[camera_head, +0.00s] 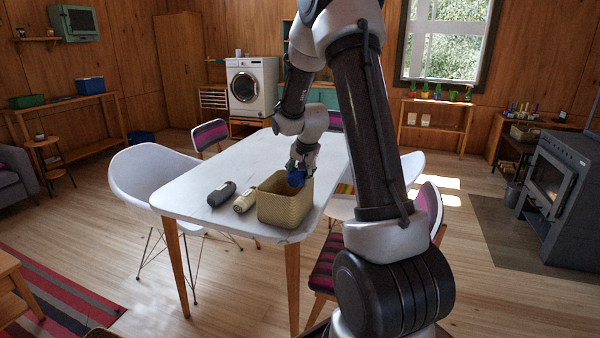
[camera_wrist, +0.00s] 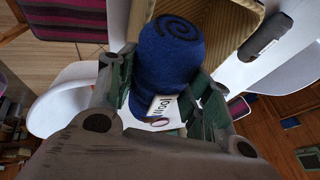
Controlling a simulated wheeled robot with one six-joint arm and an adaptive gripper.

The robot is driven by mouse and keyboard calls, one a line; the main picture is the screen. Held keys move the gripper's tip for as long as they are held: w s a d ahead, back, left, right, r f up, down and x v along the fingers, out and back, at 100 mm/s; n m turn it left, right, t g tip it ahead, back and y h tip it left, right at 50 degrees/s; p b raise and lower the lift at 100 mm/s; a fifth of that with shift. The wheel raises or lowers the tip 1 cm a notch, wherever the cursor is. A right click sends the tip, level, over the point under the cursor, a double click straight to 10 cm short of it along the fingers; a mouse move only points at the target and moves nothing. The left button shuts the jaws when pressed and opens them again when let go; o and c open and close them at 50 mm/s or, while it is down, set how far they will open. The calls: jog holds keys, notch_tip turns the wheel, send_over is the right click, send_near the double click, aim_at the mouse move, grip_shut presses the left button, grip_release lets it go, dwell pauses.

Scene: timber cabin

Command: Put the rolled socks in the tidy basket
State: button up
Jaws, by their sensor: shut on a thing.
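My gripper (camera_head: 300,167) is shut on a blue rolled sock pair (camera_head: 296,178) with a dark spiral end and a white label. In the wrist view the blue socks (camera_wrist: 172,55) sit between the two fingers. The woven tan basket (camera_head: 283,210) stands on the white table. The blue socks are at its back right rim in the head view; I cannot tell if they touch it. The grey pair (camera_wrist: 267,37) also shows in the wrist view.
The white table (camera_head: 200,172) is clear behind the socks. A white chair (camera_head: 150,178) stands at its left and striped chairs (camera_head: 328,262) stand around it. A black stove (camera_head: 562,180) is far right. The basket is close to the table's front edge.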

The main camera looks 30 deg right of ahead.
jog(key=shift+f, duration=0.5)
jog(key=o, duration=1.1)
jog(key=shift+c, duration=0.2)
jog(key=v, duration=1.3)
jog(key=shift+w+r, duration=0.2)
jog(key=shift+w, duration=0.05)
